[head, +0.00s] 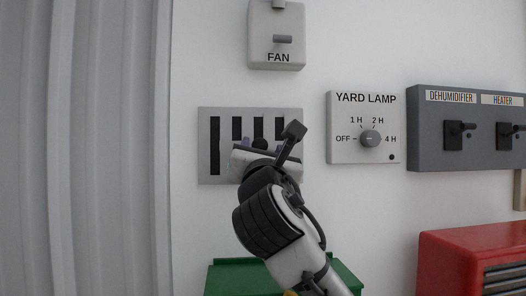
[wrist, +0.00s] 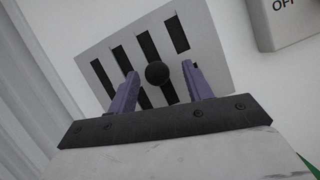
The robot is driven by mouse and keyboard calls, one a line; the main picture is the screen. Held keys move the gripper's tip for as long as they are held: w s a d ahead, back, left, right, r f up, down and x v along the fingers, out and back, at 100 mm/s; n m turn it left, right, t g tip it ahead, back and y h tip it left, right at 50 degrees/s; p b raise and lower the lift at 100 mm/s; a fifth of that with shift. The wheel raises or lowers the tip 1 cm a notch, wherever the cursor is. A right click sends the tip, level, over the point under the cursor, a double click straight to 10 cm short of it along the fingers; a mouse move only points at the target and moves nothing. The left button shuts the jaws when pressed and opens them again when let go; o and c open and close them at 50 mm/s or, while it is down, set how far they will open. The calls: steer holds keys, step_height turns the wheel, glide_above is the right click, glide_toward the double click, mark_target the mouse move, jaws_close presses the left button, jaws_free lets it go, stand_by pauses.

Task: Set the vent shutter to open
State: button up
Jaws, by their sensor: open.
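The vent shutter (head: 204,146) is a light grey plate on the white wall with several upright dark slots. A round black knob (head: 260,143) sits at its middle, partly behind my gripper. In the wrist view the vent plate (wrist: 207,59) is tilted, and the knob (wrist: 157,73) shows between my two purple fingers. My gripper (wrist: 159,70) is open, with a finger on each side of the knob and no clear contact. In the head view my gripper (head: 262,146) covers the lower middle of the plate.
A FAN switch box (head: 277,55) is above the vent. A YARD LAMP dial panel (head: 340,150) is close on the right, then a grey DEHUMIDIFIER and HEATER switch panel (head: 426,135). Below are a green object (head: 233,277) and a red cabinet (head: 450,265). Corrugated grey sheeting (head: 110,150) is at left.

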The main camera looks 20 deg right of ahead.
steer(key=b+v, duration=0.4)
steer(key=v, duration=0.8)
steer(key=shift+s, duration=0.15)
steer(key=shift+a+f, duration=0.1)
